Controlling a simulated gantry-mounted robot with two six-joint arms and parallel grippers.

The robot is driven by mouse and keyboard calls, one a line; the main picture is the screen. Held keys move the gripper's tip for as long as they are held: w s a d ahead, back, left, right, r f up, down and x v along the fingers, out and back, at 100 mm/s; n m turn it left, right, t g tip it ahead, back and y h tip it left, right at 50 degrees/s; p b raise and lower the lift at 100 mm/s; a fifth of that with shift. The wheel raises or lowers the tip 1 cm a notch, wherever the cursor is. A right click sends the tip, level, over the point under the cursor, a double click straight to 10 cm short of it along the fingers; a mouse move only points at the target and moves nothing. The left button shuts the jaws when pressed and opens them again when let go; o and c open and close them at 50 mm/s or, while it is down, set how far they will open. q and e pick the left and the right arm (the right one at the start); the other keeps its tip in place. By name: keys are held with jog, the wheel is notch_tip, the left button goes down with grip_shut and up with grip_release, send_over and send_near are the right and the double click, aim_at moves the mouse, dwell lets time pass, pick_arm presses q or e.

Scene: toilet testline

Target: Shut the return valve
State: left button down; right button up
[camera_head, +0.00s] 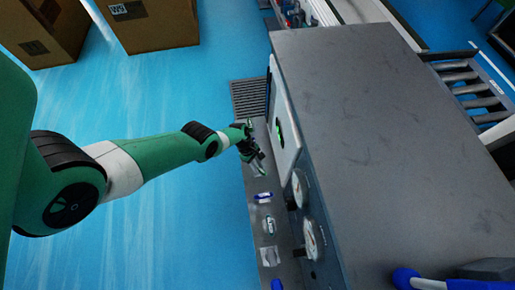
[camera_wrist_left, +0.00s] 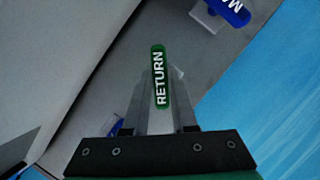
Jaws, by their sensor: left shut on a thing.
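The return valve's green handle (camera_wrist_left: 158,76), lettered RETURN in white, lies between the two fingers of my left gripper (camera_wrist_left: 160,100) in the left wrist view. The gripper is shut on it. In the head view my left gripper (camera_head: 255,158) is at the grey ledge along the left side of the cabinet. The handle is too small and covered there to make out clearly. The valve body under the handle is mostly hidden by the fingers. My right gripper is not in view.
A blue handle (camera_wrist_left: 235,10) with partly cut-off lettering is close by. More blue-marked fittings (camera_head: 264,196) line the ledge. Round gauges (camera_head: 314,240) and a pale panel (camera_head: 284,115) are on the grey cabinet (camera_head: 390,130). Blue floor (camera_head: 170,230) left of the ledge is clear.

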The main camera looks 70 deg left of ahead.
pick_arm(q)
jog(key=shift+f+m+b, duration=0.1)
jog(key=shift+m+b, duration=0.2)
jog(key=shift+m, duration=0.2)
jog(key=c, duration=0.7)
grip_release()
